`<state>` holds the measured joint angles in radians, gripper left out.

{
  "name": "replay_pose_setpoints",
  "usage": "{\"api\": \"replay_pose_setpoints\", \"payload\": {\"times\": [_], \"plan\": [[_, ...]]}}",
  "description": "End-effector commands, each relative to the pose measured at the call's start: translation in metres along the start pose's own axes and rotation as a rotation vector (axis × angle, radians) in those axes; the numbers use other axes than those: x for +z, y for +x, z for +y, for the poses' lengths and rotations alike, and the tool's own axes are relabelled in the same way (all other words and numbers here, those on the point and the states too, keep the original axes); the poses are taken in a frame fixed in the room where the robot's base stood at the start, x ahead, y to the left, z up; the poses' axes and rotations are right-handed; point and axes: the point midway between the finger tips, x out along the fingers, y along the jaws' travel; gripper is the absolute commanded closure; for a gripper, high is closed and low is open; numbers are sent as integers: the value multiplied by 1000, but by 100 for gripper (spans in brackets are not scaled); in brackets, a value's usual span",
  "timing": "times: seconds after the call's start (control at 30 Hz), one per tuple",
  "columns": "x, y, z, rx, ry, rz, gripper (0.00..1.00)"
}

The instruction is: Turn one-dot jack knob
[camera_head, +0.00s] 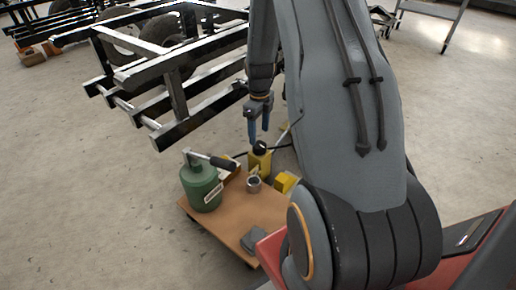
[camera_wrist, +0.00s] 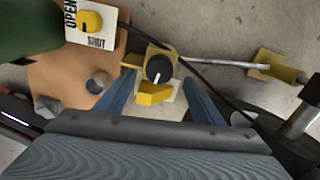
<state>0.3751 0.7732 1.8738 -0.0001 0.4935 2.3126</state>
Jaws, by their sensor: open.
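A black round knob with a white pointer line (camera_wrist: 158,69) sits on a yellow jack body (camera_wrist: 153,97). In the head view the black knob (camera_head: 261,148) and yellow body (camera_head: 259,163) stand at the back of a wooden board. My gripper (camera_head: 259,137) is above them, its blue fingers pointing down. In the wrist view my gripper (camera_wrist: 160,77) is open, with one finger on each side of the knob and gaps between; contact does not show. A second knob, yellow, is on an OPEN/SHUT plate (camera_wrist: 90,22) beside a green body. I cannot make out any dot mark.
The board (camera_head: 225,222) carries a green cylinder with a lever (camera_head: 202,187), a small metal cup (camera_head: 254,184) and a yellow block (camera_head: 285,182). A black metal frame (camera_head: 175,90) stands behind.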

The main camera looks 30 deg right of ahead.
Motion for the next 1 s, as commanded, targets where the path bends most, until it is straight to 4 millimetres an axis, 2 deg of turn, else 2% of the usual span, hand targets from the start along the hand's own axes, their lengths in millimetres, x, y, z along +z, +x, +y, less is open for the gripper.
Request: {"api": "replay_pose_setpoints", "payload": {"times": [0.4,0.5,0.83,1.0], "plan": [[0,59,0,1,-2,1,38],[0,69,0,0,-2,0,38],[0,72,0,-1,-3,0,38],[0,72,0,-1,-3,0,67]]}}
